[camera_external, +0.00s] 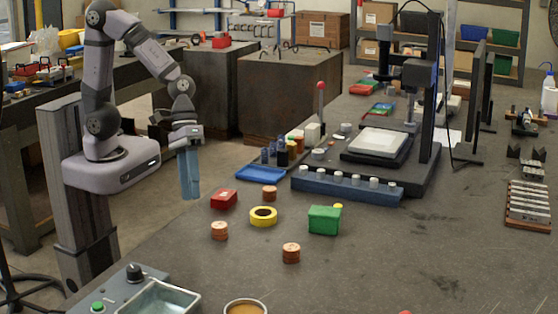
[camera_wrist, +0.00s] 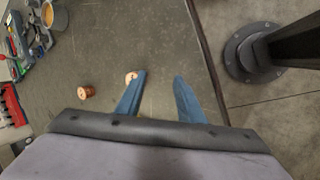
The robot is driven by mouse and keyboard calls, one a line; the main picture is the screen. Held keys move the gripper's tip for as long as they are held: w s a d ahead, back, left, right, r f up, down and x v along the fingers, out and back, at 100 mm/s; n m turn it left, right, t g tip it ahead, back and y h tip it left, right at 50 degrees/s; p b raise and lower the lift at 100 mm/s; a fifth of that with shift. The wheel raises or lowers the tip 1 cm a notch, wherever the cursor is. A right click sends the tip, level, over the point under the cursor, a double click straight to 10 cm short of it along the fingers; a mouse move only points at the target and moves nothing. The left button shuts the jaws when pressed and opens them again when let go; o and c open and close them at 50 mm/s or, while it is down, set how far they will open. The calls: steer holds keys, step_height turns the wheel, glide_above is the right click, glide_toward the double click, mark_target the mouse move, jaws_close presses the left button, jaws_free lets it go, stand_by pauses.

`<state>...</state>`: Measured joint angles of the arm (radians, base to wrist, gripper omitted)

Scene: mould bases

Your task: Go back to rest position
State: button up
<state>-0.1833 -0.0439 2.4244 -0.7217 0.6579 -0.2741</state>
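My gripper (camera_external: 189,173) hangs with its blue fingers pointing down, in the air near the left edge of the table in the external view. In the wrist view its two fingers (camera_wrist: 160,80) stand apart with only bare tabletop visible between them, so it is open and empty. The mould bases cannot be singled out with certainty. Copper-coloured round pieces stand on the table: one at the left (camera_external: 219,230), one in front (camera_external: 291,252), one behind (camera_external: 269,192). Two copper pieces also show in the wrist view, one clear (camera_wrist: 87,92) and one beside the left finger (camera_wrist: 131,77).
A red box (camera_external: 223,198), a yellow ring (camera_external: 263,216), a green box (camera_external: 324,219) and a blue tray (camera_external: 261,173) lie right of the gripper. A press-like machine (camera_external: 425,140) stands behind. A control box (camera_external: 120,290) is in front. Bare tabletop lies at right front.

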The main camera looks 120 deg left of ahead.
steer(key=s+a+r+m+g+y+p, duration=0.4)
steer(key=s+m+p, duration=0.3)
steer(key=s+m, duration=0.4)
steer(key=s+a+f+m+y+b, duration=0.1)
steer(key=a+f+b, duration=0.2)
steer(key=f+b, duration=0.85)
steer(key=s+a+f+m+y+b, duration=0.15)
steer(key=a+f+b, duration=0.25)
steer(key=f+b, duration=0.75)
steer(key=s+a+f+m+y+b, duration=0.1)
steer(key=a+f+b, duration=0.2)
steer(key=f+b, duration=0.9)
steer(key=w+d+f+n+h+b, duration=0.1)
steer(key=d+f+b, duration=0.2)
steer(key=f+b, duration=1)
steer(key=w+d+f+n+h+b, duration=0.1)
steer(key=d+f+b, duration=0.2)
steer(key=f+b, duration=1)
steer(key=w+d+f+n+h+b, duration=0.1)
steer(key=w+d+f+b, duration=0.1)
steer(key=f+b, duration=1.2)
steer(key=shift+d+t+b, duration=0.3)
steer(key=shift+d+b, duration=0.2)
steer(key=shift+d, duration=0.35)
steer(key=shift+w, duration=0.1)
